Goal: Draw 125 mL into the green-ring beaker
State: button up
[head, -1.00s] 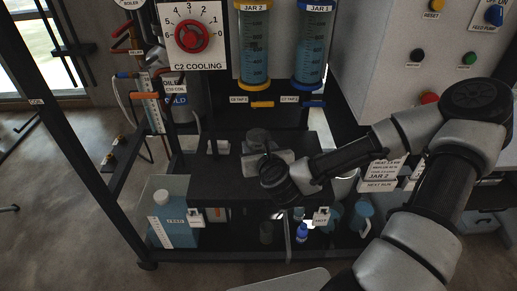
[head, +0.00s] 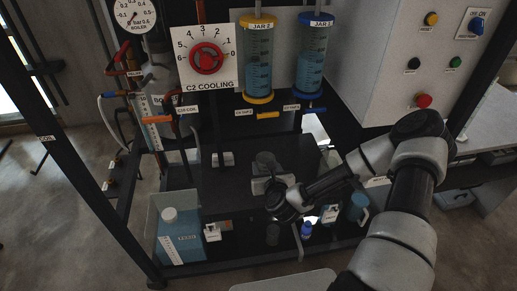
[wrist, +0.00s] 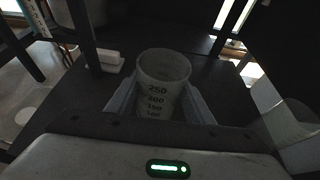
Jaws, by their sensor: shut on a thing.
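A beaker (wrist: 162,85) with printed marks including 250, 200 and 150 stands upright between my gripper's jaws (wrist: 160,100) in the wrist view. It looks empty, though the inside is dim. No ring colour shows on it. In the head view my gripper (head: 268,183) is over the dark shelf, below and in front of the jars, and the beaker (head: 266,160) shows dimly beyond it. Jar 2 (head: 259,65), yellow-capped, and jar 1 (head: 310,68), blue-capped, hold blue liquid. A yellow tap handle (head: 268,115) and a blue tap handle (head: 308,108) sit beneath them.
A C2 cooling dial (head: 206,59) is left of the jars. A blue-capped small bottle (head: 306,230) and a blue jug (head: 358,208) are at lower right. A dark frame post (head: 85,165) crosses the left side.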

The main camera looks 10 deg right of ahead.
aim_at(264, 158)
jog(key=shift+w+r+b+x, duration=0.15)
jog(key=shift+r+b+x, duration=0.15)
jog(key=shift+x, duration=2.15)
jog(key=shift+w+r+b+x, duration=0.1)
jog(key=shift+r+b+x, duration=0.25)
jog(key=shift+x, duration=2.1)
jog(key=shift+w+r+b+x, duration=0.15)
jog(key=shift+r+x, duration=0.2)
jog(key=shift+x, duration=2.15)
jog(key=shift+f+b, duration=0.3)
jog(key=shift+b, duration=0.05)
jog(key=o, duration=1)
jog(key=shift+r, duration=0.1)
jog(key=shift+o, duration=0.2)
jog(key=shift+r, duration=0.1)
jog(key=shift+r+p, duration=0.25)
jog(key=shift+p, duration=0.25)
jog(key=p+v, duration=0.1)
jog(key=v, duration=1.1)
jog(key=shift+f, duration=0.1)
